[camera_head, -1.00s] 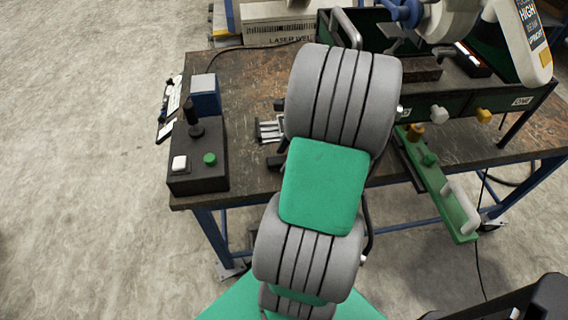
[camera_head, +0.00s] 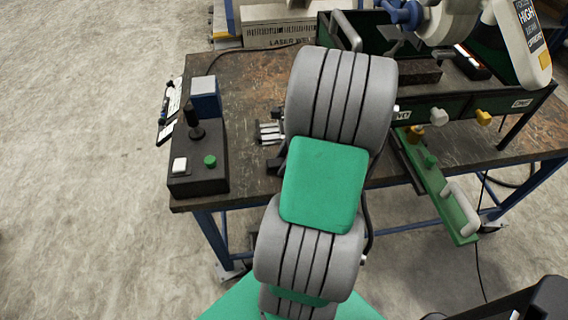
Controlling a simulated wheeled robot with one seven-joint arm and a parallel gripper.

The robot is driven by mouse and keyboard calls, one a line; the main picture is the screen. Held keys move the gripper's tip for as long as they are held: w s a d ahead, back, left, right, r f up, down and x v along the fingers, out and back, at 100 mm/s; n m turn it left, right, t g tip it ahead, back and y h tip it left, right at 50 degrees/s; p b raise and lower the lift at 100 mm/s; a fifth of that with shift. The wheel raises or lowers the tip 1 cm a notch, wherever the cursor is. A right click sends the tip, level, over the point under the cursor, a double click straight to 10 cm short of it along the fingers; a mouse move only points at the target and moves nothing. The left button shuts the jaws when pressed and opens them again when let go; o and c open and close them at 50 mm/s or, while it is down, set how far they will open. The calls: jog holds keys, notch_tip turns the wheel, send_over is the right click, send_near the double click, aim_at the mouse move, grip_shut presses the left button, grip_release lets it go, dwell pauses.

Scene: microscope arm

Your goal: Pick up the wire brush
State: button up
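I cannot make out the wire brush with certainty. A small object with light, parallel metal strips (camera_head: 268,133) shows on the workbench at the left edge of my arm; it is too small and too covered to name. Dark pieces beside it, above and below, look like parts of my gripper (camera_head: 275,138). My grey and green arm hides most of the gripper, so its opening and any contact are hidden.
The brown workbench (camera_head: 245,85) carries a black control box (camera_head: 198,180) with white and green buttons at front left. A blue box (camera_head: 205,97) stands behind it. A large machine (camera_head: 450,120) with yellow knobs fills the right side. Bare bench lies left of my arm.

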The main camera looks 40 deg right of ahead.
grip_shut()
dwell(0.3)
notch_tip(320, 180, up, 10)
jog(key=shift+r+p, duration=0.15)
jog(key=shift+p, duration=0.75)
